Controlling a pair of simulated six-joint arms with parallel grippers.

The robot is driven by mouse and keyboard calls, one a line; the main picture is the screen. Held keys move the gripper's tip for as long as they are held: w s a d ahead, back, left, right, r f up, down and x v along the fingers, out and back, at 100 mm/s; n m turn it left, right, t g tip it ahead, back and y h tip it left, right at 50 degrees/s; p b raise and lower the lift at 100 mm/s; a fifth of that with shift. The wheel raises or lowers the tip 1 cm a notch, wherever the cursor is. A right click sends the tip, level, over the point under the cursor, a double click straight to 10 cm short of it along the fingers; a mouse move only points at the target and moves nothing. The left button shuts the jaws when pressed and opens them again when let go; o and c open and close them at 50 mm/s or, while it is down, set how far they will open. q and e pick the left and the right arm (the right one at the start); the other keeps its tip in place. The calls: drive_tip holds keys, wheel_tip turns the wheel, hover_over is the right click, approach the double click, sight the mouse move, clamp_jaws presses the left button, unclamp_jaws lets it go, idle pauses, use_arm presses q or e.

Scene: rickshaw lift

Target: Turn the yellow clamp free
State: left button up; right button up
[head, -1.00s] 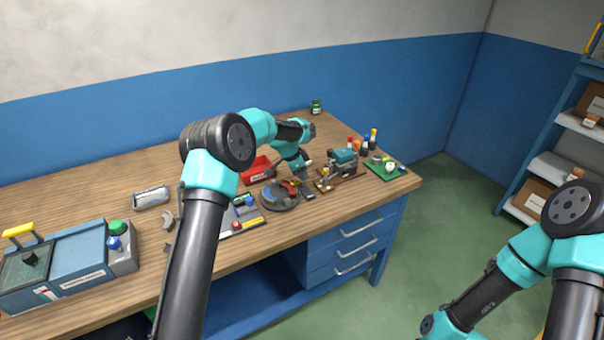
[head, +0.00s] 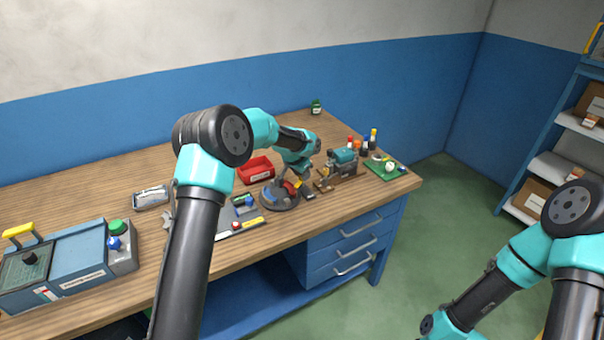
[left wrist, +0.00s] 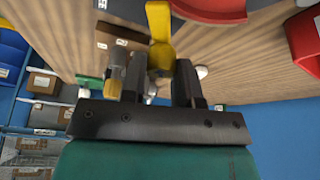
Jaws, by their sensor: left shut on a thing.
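The yellow clamp (left wrist: 160,45) shows in the left wrist view as a bright yellow bar between and ahead of my left gripper's fingers. My left gripper (left wrist: 158,88) is shut on it; the exact contact is partly hidden by the fingers. In the head view my left gripper (head: 306,190) is low over the bench, between the round dark turntable (head: 276,203) and the teal machine on a wooden base (head: 342,163). The clamp is too small to make out clearly there. My right arm is at the lower right, with its gripper out of view.
A red bin (head: 256,172) stands behind the turntable. A green mat (head: 393,170) with small parts and several bottles (head: 366,140) are to the right. A blue box (head: 75,265) stands at the left. The bench (head: 105,180) is clear at its back left.

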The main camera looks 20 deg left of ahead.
use_arm(q)
drive_tip(key=n+y, duration=0.2)
drive_tip(key=n, duration=0.4)
drive_tip(key=n+y, duration=0.2)
drive_tip(key=n, duration=0.3)
drive_tip(key=shift+f+n, duration=0.1)
drive_tip(key=shift+n, duration=0.3)
idle(0.5)
drive_tip(key=o, duration=0.9)
drive_tip(key=shift+r, duration=0.2)
drive_tip(key=v, duration=1.7)
drive_tip(key=shift+d, duration=0.4)
